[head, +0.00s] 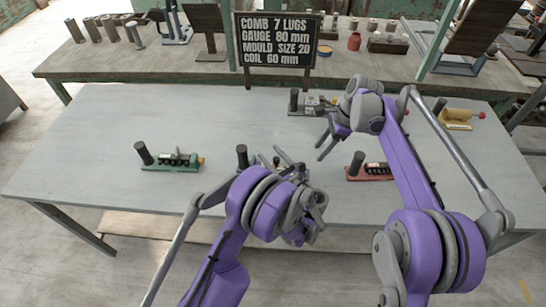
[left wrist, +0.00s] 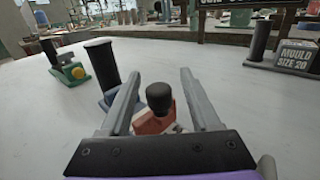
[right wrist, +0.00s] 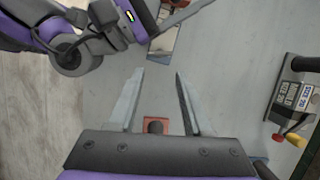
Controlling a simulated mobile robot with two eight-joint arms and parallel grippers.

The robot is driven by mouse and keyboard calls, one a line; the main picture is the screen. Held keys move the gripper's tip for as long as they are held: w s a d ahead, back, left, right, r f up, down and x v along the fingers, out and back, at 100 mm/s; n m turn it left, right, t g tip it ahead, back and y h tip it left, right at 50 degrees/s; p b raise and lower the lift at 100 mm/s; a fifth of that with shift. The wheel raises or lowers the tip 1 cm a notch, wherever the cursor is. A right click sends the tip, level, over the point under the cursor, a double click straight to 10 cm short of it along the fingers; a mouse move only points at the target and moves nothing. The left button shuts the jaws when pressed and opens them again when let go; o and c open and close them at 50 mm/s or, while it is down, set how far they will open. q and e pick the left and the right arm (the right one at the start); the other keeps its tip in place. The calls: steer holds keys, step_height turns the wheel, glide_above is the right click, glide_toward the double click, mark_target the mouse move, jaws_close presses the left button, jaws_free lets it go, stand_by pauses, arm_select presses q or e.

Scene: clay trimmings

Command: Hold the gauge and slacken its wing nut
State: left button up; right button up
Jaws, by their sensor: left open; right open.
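Several similar tools with black posts stand on the table; I cannot tell which is the gauge, nor make out a wing nut. My left gripper (head: 292,160) is open at a tool with a black post (left wrist: 103,65) and blue base, largely hidden in the head view. An orange-red part with a black knob (left wrist: 159,97) shows between its fingers, apparently ungripped. My right gripper (head: 326,144) is open above the table, left of a red tool (head: 376,169). In the right wrist view a red-orange block with a dark top (right wrist: 155,126) shows between the fingers.
A green tool (head: 174,160) stands at left, a grey one (head: 312,105) at the back, a yellow one (head: 455,116) at far right. A sign (head: 277,42) stands behind the grey table (head: 100,130). The table's left part is mostly clear.

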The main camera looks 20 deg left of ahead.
arm_select(q)
jaws_close()
stand_by(0.7)
stand_by(0.5)
arm_select(e)
steer(key=o, duration=0.6)
steer(key=shift+w+d+r+n, duration=0.2)
steer(key=shift+d+r, duration=0.1)
steer(key=shift+r, duration=0.2)
steer(key=shift+w+d+r+n, duration=0.1)
steer(key=shift+d+r+n, duration=0.15)
steer(key=shift+r, duration=0.25)
steer(key=shift+o, duration=0.2)
steer(key=x, duration=1.2)
steer(key=shift+s+a+r, duration=0.1)
steer(key=shift+s+a, duration=0.1)
